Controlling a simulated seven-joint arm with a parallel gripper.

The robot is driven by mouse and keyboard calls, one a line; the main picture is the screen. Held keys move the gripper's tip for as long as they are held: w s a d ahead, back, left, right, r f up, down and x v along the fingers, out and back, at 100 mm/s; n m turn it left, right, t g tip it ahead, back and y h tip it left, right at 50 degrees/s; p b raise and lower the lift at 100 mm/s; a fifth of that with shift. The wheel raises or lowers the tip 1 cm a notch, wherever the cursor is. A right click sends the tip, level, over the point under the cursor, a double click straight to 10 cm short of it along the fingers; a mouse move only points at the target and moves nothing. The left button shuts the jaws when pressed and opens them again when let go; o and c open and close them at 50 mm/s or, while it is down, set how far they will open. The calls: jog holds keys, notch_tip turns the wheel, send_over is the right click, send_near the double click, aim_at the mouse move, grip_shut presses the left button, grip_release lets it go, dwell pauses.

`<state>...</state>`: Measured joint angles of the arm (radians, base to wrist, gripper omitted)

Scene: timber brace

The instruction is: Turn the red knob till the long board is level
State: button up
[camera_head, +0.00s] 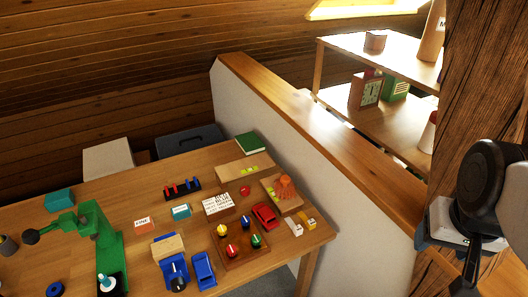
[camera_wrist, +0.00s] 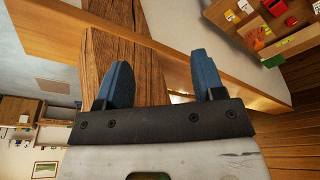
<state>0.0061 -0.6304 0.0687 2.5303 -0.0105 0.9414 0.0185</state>
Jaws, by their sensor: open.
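A brown knob block (camera_head: 246,247) on the table carries several coloured knobs with white pointers. The red knob (camera_head: 232,250) is at its front left, upright. A long pale board (camera_head: 232,173) with a yellow-green vial lies behind it; its tilt is too small to tell. A shorter board (camera_head: 292,204) with an orange lump and another vial is to the right. My gripper (camera_wrist: 160,85) is open and empty in the wrist view, its blue fingers apart before a dark timber post. It is far right of the knobs; its fingertips cannot be made out in the head view.
A white partition with a wooden cap (camera_head: 320,130) stands between the table and the shelves (camera_head: 385,55). A dark timber post (camera_head: 475,70) is close by my arm. A green clamp-like machine (camera_head: 105,240), blue toys, a red car (camera_head: 265,216) and cards crowd the table.

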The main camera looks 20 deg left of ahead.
jog(key=w+a, duration=0.8)
jog(key=w, duration=0.6)
jog(key=n+g, duration=0.2)
jog(key=g, duration=0.1)
send_over(245, 189)
jog(key=f, duration=2.5)
jog(key=shift+d+f, duration=0.25)
jog(key=shift+d, duration=0.05)
jog(key=shift+a+f, duration=0.3)
jog(key=shift+a, duration=0.1)
jog(key=shift+f, duration=3.9)
